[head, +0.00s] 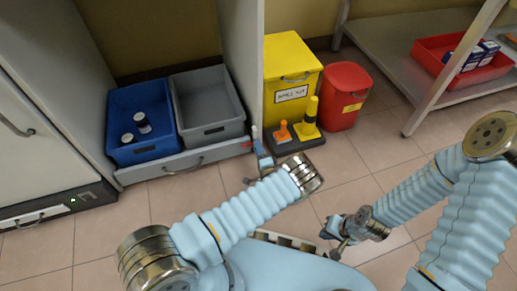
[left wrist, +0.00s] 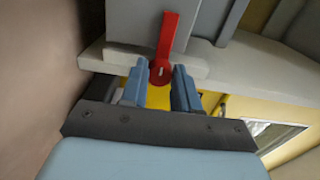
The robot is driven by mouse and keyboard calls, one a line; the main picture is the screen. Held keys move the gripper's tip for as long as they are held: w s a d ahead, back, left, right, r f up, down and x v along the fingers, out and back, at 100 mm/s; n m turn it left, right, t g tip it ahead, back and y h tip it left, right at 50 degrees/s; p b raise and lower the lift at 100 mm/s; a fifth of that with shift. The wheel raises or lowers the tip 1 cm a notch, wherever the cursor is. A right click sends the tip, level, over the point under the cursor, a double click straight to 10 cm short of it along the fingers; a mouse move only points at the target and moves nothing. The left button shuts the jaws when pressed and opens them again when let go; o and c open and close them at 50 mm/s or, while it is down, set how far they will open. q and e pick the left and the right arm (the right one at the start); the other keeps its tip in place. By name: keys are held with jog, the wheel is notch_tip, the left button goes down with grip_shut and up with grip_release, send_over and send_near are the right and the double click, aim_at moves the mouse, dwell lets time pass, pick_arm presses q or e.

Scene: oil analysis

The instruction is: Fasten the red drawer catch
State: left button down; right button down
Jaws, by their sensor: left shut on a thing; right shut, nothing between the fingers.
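The red drawer catch (left wrist: 168,35) shows in the left wrist view as a lever on a grey panel, with its round pivot end (left wrist: 158,72) toward me. The lever points up in that view, slightly tilted to the right. My left gripper (left wrist: 158,88) is shut on the catch's pivot end, one finger on each side. In the head view my left gripper (head: 262,157) is at the right front end of the grey drawer (head: 172,168), and the catch is mostly hidden there. My right gripper (head: 335,236) is shut and empty, low over the floor and away from the drawer.
The drawer holds a blue bin (head: 113,110) with dark bottles and a grey bin (head: 207,103). The tiled floor in front is free.

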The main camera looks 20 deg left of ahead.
pick_arm(q)
jog(key=shift+f, duration=0.1)
jog(key=c, duration=0.8)
grip_release()
jog(key=shift+s, duration=0.1)
jog(key=p+v, duration=0.2)
jog(key=v, duration=1.1)
jog(key=shift+s+d, duration=0.25)
jog(key=shift+s, duration=0.05)
